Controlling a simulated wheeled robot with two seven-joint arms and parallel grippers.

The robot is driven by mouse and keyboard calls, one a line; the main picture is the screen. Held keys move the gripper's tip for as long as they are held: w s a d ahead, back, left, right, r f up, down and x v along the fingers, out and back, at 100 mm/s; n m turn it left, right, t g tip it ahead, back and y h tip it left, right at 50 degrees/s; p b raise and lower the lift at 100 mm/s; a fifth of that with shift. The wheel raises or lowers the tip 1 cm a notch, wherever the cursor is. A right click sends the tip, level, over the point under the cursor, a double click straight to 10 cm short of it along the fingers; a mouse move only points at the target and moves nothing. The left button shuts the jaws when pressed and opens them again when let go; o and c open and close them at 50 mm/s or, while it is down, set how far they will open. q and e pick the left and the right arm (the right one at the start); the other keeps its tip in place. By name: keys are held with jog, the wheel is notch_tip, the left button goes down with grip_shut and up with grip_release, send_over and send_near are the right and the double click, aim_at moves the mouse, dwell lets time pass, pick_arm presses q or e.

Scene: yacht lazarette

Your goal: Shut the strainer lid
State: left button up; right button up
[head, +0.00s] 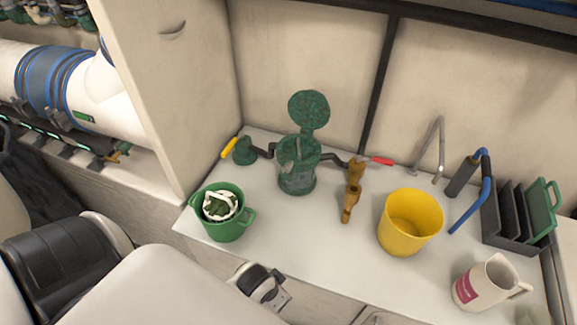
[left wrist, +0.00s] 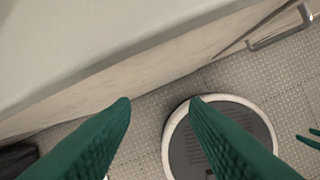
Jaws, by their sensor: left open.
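The green strainer (head: 297,168) stands upright on the white counter in the head view. Its round green lid (head: 309,110) stands raised at the back of the body, so the strainer is open. My left wrist (head: 262,284) is at the counter's front edge, in front of and below the strainer; its fingers are hidden in the head view. In the left wrist view my left gripper (left wrist: 158,101) is open and empty, its green fingers apart above the floor. The strainer is not in the left wrist view.
On the counter (head: 300,232) stand a green bucket (head: 225,228), a brown fitting (head: 351,193), a yellow bucket (head: 408,225), a jug (head: 485,285) and a dark rack (head: 515,228). Bare counter lies in front of the strainer. A handle (left wrist: 280,28) is on the counter's front.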

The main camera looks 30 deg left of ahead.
pick_arm(q)
jog(key=w+d+r+m+t+h+b, duration=0.15)
jog(key=w+r+m+t, duration=0.45)
jog(key=w+r+t, duration=1.2)
jog(key=w+d+r+m+g+h, duration=0.3)
jog(key=d+r+m+g+h, duration=0.25)
jog(key=r+m+h, duration=0.35)
jog(key=w+d+r+m+g+h, duration=0.4)
jog(key=d+r+m+h, duration=0.3)
jog(key=r+m, duration=0.4)
jog(key=m+g+y, duration=1)
jog(key=g+y, duration=0.2)
jog(key=y, duration=0.6)
send_near(288, 164)
notch_tip(288, 164, down, 9)
jog(key=shift+s+a+f+p, duration=0.1)
jog(key=shift+s+a+p, duration=0.1)
jog(key=shift+p, duration=0.45)
